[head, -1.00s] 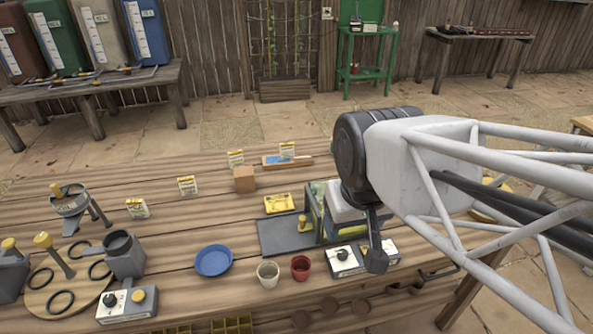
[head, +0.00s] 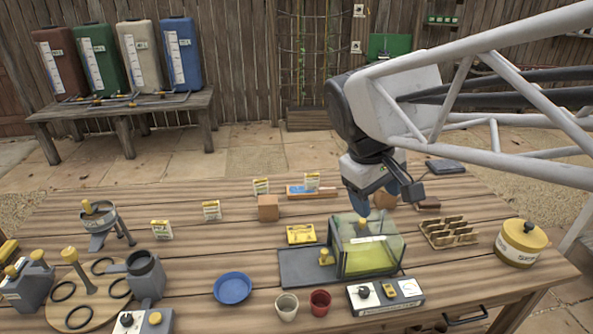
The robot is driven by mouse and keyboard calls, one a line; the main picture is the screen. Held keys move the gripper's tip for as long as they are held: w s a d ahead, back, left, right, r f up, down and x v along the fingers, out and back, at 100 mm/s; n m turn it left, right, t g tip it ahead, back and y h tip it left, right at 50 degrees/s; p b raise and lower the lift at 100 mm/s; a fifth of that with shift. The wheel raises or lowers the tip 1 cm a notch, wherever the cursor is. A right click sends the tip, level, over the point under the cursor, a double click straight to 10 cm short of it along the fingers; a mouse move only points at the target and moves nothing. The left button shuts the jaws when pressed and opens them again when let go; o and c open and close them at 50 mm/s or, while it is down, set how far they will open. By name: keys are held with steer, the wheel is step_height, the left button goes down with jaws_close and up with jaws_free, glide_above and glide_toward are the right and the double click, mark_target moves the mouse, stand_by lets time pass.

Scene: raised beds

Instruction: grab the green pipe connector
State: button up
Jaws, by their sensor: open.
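I cannot pick out a green pipe connector in the head view. My gripper (head: 384,205) hangs over the table, fingers pointing down, open, with nothing visible between them. It appears above and behind a clear-walled box (head: 372,258) with a yellow-green inside. A brown block (head: 387,200) shows partly behind the fingers.
A blue plate (head: 232,288), a pale cup (head: 287,307), a red cup (head: 320,302) and a control box (head: 385,296) line the front. A wooden divided rack (head: 449,232) and yellow-lidded tin (head: 521,243) stand right. The tabletop's left-middle (head: 190,255) is clear.

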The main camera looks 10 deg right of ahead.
steer(key=w+a+f+n+h, duration=0.15)
steer(key=w+n+h, duration=0.45)
steer(key=w, duration=1.1)
steer(key=w+a+f+n+h, duration=0.15)
steer(key=w+n+h, duration=0.45)
steer(key=w, duration=1.1)
steer(key=shift+n+g+y, duration=0.4)
steer(key=shift+n+y, duration=0.3)
steer(key=shift+y, duration=0.1)
step_height(320, 180, down, 31)
steer(key=shift+s+r, duration=0.1)
steer(key=shift+s, duration=0.05)
steer(key=shift+d, duration=0.1)
steer(key=shift+x, duration=1.2)
steer(key=shift+d, duration=0.1)
steer(key=shift+x, duration=2.5)
steer(key=shift+d+r, duration=0.1)
steer(key=shift+r, duration=0.1)
